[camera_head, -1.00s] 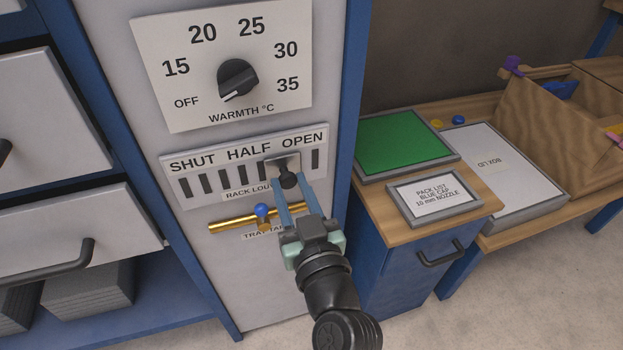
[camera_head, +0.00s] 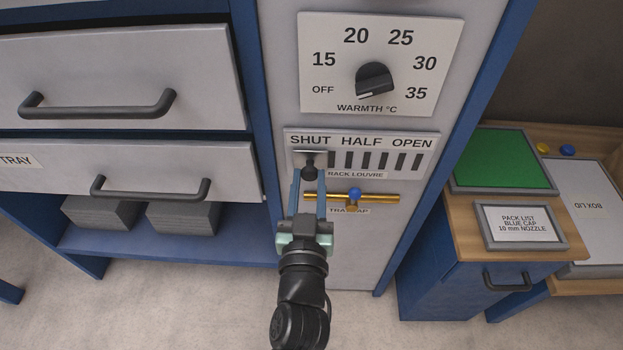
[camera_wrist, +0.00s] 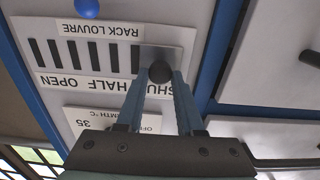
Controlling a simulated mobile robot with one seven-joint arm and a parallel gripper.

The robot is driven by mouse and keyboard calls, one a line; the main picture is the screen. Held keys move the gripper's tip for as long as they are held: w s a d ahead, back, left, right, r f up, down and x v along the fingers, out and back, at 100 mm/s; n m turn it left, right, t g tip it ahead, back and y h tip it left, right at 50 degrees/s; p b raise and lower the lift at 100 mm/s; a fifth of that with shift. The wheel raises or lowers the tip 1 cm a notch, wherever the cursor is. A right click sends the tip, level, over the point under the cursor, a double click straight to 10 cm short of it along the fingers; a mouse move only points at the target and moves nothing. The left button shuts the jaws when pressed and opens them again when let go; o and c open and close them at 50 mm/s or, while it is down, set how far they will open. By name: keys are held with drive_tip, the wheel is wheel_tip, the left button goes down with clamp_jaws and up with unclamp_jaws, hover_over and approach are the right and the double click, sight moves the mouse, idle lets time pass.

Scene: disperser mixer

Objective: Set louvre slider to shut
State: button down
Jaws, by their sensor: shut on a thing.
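The rack louvre panel (camera_head: 428,142) is a pale plate with a row of dark slots under the words SHUT, HALF and OPEN. Its slider, a small metal plate with a dark round knob (camera_head: 309,172), sits at the left end under SHUT. My gripper (camera_head: 309,180) is shut on the knob from the front. The wrist view shows the knob (camera_wrist: 160,72) between my two blue fingertips, with the slider plate (camera_wrist: 168,56) behind it. The slots to the right of the slider are uncovered.
A warmth dial (camera_head: 374,80) is above the louvre. A brass tap bar with a blue knob (camera_head: 355,194) is just right of my fingers. Drawers with dark handles (camera_head: 150,188) are close on the left. A wooden-topped cabinet (camera_head: 460,225) is at the right.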

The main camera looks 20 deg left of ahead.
drive_tip(key=shift+s+a, duration=0.1)
drive_tip(key=shift+a, duration=0.25)
drive_tip(key=c, duration=0.5)
unclamp_jaws()
drive_tip(key=shift+c, duration=0.2)
drive_tip(key=shift+d, duration=0.1)
drive_tip(key=b+v, duration=0.2)
drive_tip(key=v, duration=1.1)
